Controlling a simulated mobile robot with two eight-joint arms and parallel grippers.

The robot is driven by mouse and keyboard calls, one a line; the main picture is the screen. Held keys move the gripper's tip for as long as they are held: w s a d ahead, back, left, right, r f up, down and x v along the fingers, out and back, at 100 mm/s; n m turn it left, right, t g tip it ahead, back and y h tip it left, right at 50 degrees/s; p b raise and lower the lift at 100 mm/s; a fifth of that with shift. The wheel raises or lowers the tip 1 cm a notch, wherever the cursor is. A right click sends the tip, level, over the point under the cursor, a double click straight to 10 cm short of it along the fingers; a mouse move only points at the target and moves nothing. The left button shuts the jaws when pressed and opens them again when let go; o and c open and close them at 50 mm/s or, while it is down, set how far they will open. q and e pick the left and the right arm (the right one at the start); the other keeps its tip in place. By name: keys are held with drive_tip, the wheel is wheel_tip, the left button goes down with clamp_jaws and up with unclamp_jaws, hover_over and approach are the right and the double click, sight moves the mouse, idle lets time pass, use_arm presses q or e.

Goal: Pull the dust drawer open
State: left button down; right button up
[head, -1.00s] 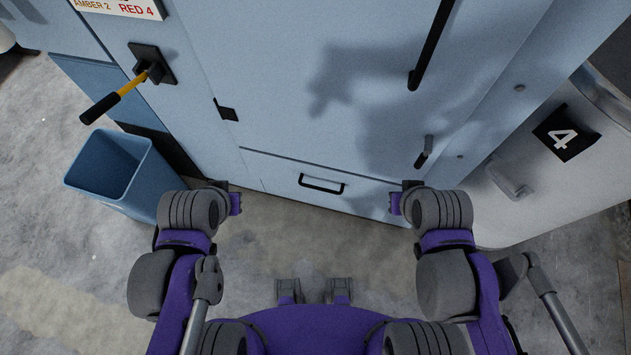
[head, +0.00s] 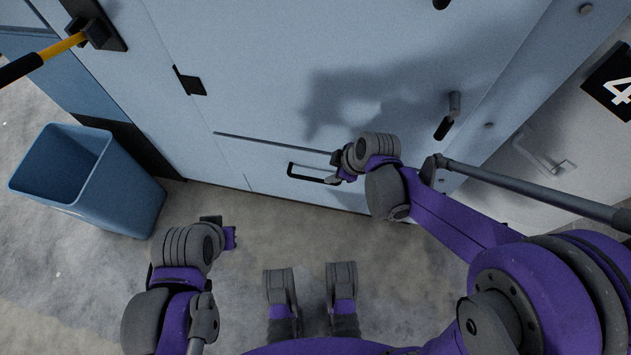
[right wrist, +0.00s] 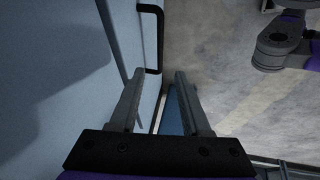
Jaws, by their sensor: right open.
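The dust drawer (head: 255,163) is a pale blue panel low on the machine front, under a dark seam. It looks flush with the front. Its black bar handle (head: 306,176) also shows in the right wrist view (right wrist: 160,40). My right gripper (head: 335,168) is at the handle's right end, open and empty. In the right wrist view its two fingers (right wrist: 160,74) point along the panel, with the handle just beyond the tips; whether they touch it I cannot tell. My left gripper (head: 232,237) hangs lower left over the floor, away from the drawer; its fingers are unclear.
A blue bin (head: 95,185) stands on the floor at the left. A yellow lever with a black grip (head: 50,50) sticks out at upper left. A small dark handle (head: 447,120) is on the machine at right. A pale housing marked 4 (head: 550,130) stands farther right. Bare floor lies before the drawer.

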sight(314, 179)
drive_tip(key=shift+n, duration=0.4)
drive_tip(key=b+x, duration=0.3)
drive_tip(key=x, duration=1)
drive_tip(key=shift+a+f+b, duration=0.1)
drive_tip(key=shift+b, duration=0.3)
use_arm(q)
drive_tip(key=x, duration=0.2)
drive_tip(key=s+x, duration=0.1)
drive_tip(key=x, duration=0.2)
drive_tip(key=shift+s+f, duration=0.1)
drive_tip(key=shift+f, duration=0.1)
use_arm(e)
clamp_jaws()
